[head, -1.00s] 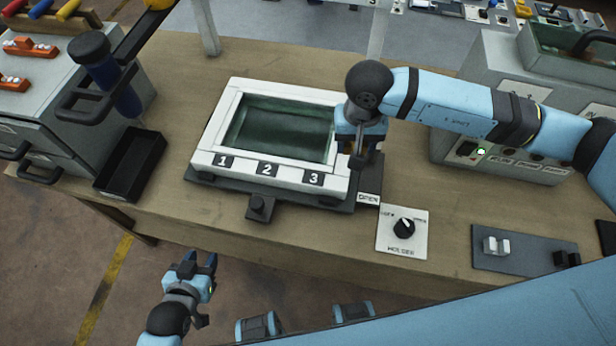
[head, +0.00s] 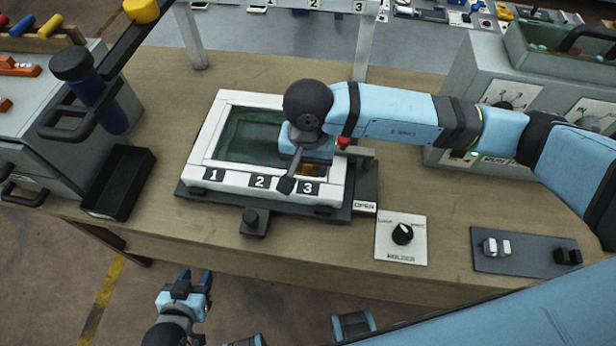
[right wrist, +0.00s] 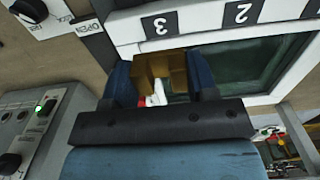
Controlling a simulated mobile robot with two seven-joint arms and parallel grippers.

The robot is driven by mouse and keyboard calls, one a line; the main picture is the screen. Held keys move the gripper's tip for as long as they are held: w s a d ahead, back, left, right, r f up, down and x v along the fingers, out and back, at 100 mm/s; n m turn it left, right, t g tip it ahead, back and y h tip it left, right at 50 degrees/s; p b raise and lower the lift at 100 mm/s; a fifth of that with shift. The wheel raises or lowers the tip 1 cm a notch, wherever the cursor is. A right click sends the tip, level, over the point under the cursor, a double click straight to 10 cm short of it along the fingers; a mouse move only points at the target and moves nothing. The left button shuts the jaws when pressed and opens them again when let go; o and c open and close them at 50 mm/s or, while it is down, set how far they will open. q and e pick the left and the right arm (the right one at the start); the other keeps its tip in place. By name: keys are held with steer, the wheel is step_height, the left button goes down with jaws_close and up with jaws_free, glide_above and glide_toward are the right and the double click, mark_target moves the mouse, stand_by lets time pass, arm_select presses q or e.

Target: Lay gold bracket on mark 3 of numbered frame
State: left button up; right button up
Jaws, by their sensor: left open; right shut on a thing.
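The numbered frame (head: 205,140) is white, with a dark green window and marks 1, 2 and 3 along its near rim. Mark 3 (head: 308,189) is at the right; it also shows upside down in the right wrist view (right wrist: 160,24). My right gripper (right wrist: 162,78) is shut on the gold bracket (right wrist: 158,66), over the window's near edge by mark 3. In the head view the arm hides most of the bracket (head: 313,169). I cannot tell whether the bracket touches the frame. My left gripper (head: 196,281) is open and empty, in front of the bench.
A red-tipped part (head: 343,142) stands at the frame's right side. The holder knob panel (head: 401,238) and a switch plate (head: 525,252) lie to the right. A black tray (head: 118,182) is to the left. A grey machine (head: 480,110) stands behind right.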

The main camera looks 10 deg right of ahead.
mark_target(308, 189)
step_height(308, 189, down, 4)
steer(key=shift+r, duration=0.2)
steer(key=shift+f+p, duration=0.45)
steer(key=shift+f, duration=1.3)
steer(key=shift+f, duration=0.15)
steer(key=o, duration=0.9)
